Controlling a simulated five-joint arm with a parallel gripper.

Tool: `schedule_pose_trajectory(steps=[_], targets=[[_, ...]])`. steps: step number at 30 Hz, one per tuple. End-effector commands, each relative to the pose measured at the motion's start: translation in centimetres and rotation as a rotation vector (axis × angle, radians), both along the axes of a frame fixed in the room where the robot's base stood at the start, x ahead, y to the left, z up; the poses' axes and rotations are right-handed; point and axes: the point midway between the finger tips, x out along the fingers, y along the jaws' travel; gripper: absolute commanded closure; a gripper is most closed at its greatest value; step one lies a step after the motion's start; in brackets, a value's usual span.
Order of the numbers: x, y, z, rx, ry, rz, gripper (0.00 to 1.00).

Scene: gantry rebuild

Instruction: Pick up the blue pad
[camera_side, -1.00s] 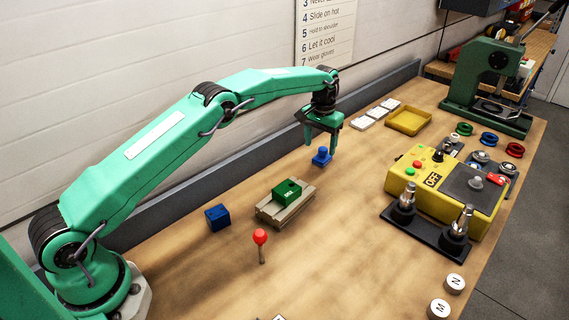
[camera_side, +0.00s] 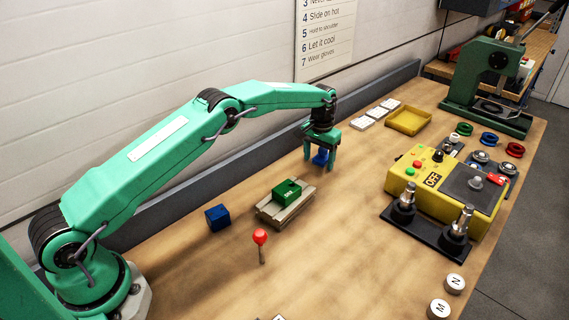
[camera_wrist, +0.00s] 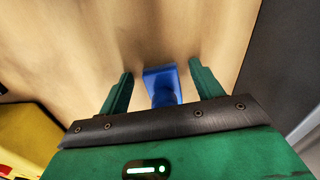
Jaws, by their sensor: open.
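The blue pad (camera_side: 320,158) is a small blue block with a narrower knob on top, standing upright on the wooden bench. In the wrist view, the blue pad (camera_wrist: 160,78) lies between the two green fingers, with bare bench showing on both sides. My gripper (camera_side: 319,164) is over it with its fingers pointing down on either side. In the wrist view, my gripper (camera_wrist: 161,68) is open, and its fingers do not appear to touch the pad. The knob is partly hidden by the gripper's black bar in that view.
A wooden holder (camera_side: 270,212) with a green block (camera_side: 287,192) lies nearer the camera. A dark blue cube (camera_side: 217,217) and a red-topped peg (camera_side: 260,240) stand nearby. A yellow tray (camera_side: 408,121), white tiles (camera_side: 377,112) and a yellow control box (camera_side: 440,185) are to the right.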

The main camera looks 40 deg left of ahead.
Motion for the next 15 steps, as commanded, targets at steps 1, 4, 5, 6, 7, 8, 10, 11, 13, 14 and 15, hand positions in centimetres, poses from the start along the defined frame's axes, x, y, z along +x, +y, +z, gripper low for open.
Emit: schedule_pose_trajectory(steps=[1, 4, 5, 6, 7, 8, 10, 11, 13, 14, 15], targets=[[0.01, 0.00, 0.02, 0.000, 0.000, 0.000, 0.35], [0.01, 0.00, 0.03, 0.000, 0.000, 0.000, 0.35], [0.01, 0.00, 0.03, 0.000, 0.000, 0.000, 0.35], [0.01, 0.00, 0.03, 0.000, 0.000, 0.000, 0.38], [0.01, 0.00, 0.04, 0.000, 0.000, 0.000, 0.44], [0.01, 0.00, 0.04, 0.000, 0.000, 0.000, 0.50], [0.01, 0.00, 0.04, 0.000, 0.000, 0.000, 0.64], [0.01, 0.00, 0.04, 0.000, 0.000, 0.000, 0.70], [0.01, 0.00, 0.04, 0.000, 0.000, 0.000, 0.84], [0.01, 0.00, 0.04, 0.000, 0.000, 0.000, 0.84], [0.03, 0.00, 0.07, 0.000, -0.001, 0.000, 0.84]])
